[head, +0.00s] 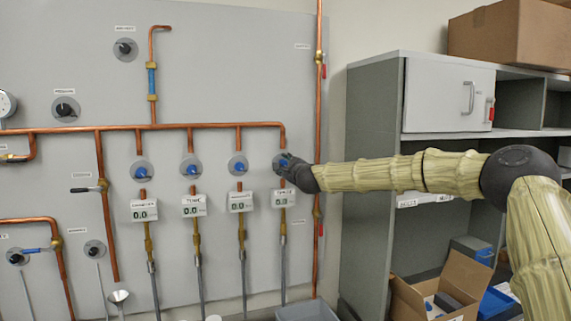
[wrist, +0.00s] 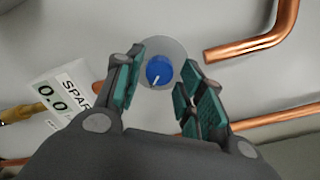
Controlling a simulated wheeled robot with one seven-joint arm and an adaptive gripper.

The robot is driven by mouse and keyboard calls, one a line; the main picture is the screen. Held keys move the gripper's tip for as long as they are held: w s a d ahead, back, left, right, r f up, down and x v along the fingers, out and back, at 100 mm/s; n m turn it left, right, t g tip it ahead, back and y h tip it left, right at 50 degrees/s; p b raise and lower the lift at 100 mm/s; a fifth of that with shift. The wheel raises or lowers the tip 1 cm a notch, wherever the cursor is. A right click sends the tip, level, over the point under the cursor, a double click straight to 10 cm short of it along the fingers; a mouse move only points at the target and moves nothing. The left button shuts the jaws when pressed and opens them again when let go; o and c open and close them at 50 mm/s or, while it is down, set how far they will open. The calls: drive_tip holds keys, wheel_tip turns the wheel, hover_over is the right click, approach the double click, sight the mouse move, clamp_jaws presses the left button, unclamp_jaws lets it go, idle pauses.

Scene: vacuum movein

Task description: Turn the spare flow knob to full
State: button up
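The spare flow knob (wrist: 160,70) is a blue round knob with a white pointer line, on a grey disc in the wrist view. Its pointer runs from the middle toward the lower edge of the picture, slightly left. Beside it, the display labelled "SPAR…" (wrist: 58,95) reads 0.0; the label's end is hidden by a finger. My gripper (wrist: 161,76) is open, its green-padded fingers on either side of the knob with gaps visible; depth contact cannot be told. In the head view my gripper (head: 287,165) is at the rightmost knob of the row and mostly covers it.
Three more blue knobs, such as the nearest one (head: 238,165), stand left on the grey panel (head: 230,80). Copper pipes (head: 200,127) run above them, and a vertical pipe (head: 318,100) is close to my arm. A grey cabinet (head: 375,160) stands at right behind my arm.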

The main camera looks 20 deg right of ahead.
drive_tip(key=shift+w, duration=0.2)
drive_tip(key=c, duration=0.8)
drive_tip(key=shift+o, duration=0.2)
